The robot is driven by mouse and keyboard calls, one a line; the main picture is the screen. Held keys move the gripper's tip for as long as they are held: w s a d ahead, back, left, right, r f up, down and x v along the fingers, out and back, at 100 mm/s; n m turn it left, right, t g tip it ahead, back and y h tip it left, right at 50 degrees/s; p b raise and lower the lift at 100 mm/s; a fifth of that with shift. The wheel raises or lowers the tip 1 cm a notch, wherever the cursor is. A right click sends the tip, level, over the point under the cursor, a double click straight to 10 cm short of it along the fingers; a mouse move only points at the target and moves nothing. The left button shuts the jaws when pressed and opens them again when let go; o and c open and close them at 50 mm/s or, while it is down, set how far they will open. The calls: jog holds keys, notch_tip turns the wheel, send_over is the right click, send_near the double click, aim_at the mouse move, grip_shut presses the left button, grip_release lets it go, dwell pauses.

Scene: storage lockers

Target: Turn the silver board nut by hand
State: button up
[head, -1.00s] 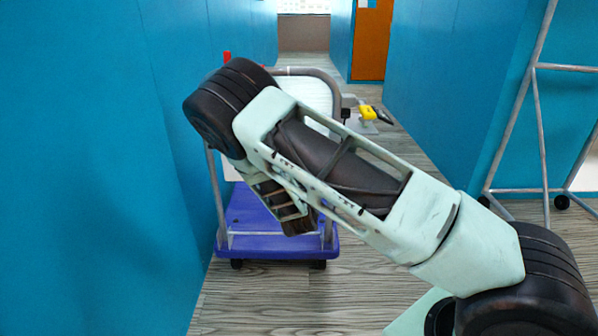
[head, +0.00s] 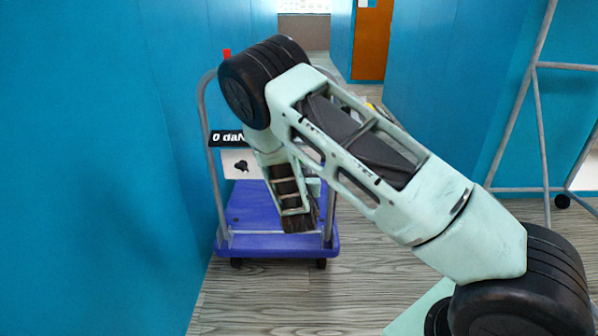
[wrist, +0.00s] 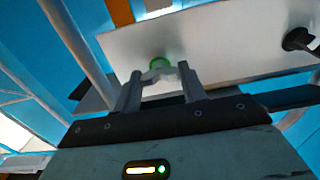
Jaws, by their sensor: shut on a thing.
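The board (wrist: 225,40) is a pale silver panel that fills the upper part of the wrist view. Its left part also shows in the head view (head: 229,165), left of my arm. A small silver nut (wrist: 158,73) sits at the board's lower edge, in front of a green ring (wrist: 160,62). My gripper (wrist: 158,79) has one finger on each side of the nut and is shut on it. In the head view my arm hides the nut and the fingertips.
A black knob (wrist: 298,40) sticks out from the board and shows in the head view too (head: 241,166). Above it is a black "0 daN" display (head: 228,138). The board is at a blue trolley (head: 262,245) between blue walls. A metal frame (head: 538,130) stands right.

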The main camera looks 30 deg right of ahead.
jog(key=shift+a+f, duration=0.1)
dwell(0.3)
jog(key=o, duration=1)
jog(key=p+v, duration=0.3)
jog(key=v, duration=1.4)
jog(key=shift+s, duration=0.2)
jog(key=shift+a, duration=0.2)
